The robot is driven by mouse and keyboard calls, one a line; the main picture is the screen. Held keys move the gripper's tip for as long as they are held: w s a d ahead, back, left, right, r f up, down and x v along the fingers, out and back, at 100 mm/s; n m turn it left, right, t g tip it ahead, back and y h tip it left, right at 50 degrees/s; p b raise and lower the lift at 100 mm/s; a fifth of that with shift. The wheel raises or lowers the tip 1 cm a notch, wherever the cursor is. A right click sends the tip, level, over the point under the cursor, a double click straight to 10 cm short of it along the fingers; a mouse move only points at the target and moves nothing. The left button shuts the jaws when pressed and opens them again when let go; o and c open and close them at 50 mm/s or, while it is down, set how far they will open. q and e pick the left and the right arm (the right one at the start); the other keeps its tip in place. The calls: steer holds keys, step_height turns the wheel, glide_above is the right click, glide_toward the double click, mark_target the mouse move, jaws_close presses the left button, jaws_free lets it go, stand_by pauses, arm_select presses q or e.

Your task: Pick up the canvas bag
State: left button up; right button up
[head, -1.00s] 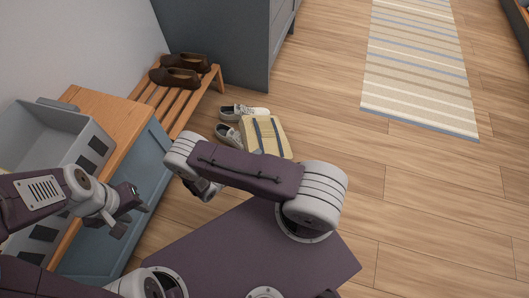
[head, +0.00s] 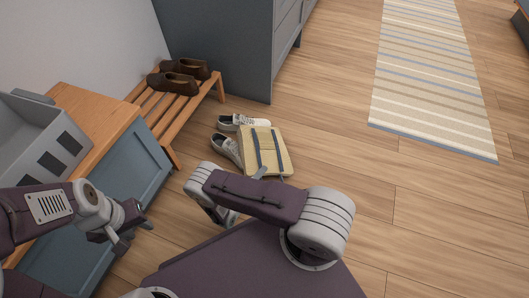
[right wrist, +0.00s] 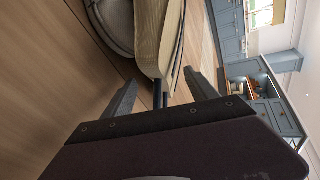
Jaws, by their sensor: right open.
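The canvas bag (head: 268,142) is cream-yellow with blue-grey straps and lies on the wood floor beside a pair of sneakers. In the right wrist view the bag (right wrist: 158,38) is close ahead, with its dark straps between the spread fingers. My right gripper (right wrist: 158,90) is open at the bag's near edge. My left gripper (head: 132,232) is open and empty, in front of the blue cabinet.
Grey-white sneakers (head: 228,148) lie against the bag's left side. A wooden rack (head: 170,110) holds brown shoes (head: 180,75). A grey crate (head: 30,130) sits on the wood-topped blue cabinet (head: 125,165). A tall grey cabinet (head: 225,50) stands behind. Floor to the right is clear up to the striped rug (head: 430,75).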

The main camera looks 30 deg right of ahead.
mark_target(267, 163)
steer(key=b+x, duration=0.3)
steer(key=x, duration=0.1)
steer(key=shift+s+d, duration=0.15)
steer(key=shift+d, duration=0.15)
steer(key=shift+w+d+b, duration=0.2)
steer(key=shift+d+b, duration=0.1)
steer(key=shift+b, duration=0.15)
steer(key=shift+w+d, duration=0.1)
steer(key=shift+d, duration=0.05)
steer(key=shift+r, duration=0.15)
jaws_close()
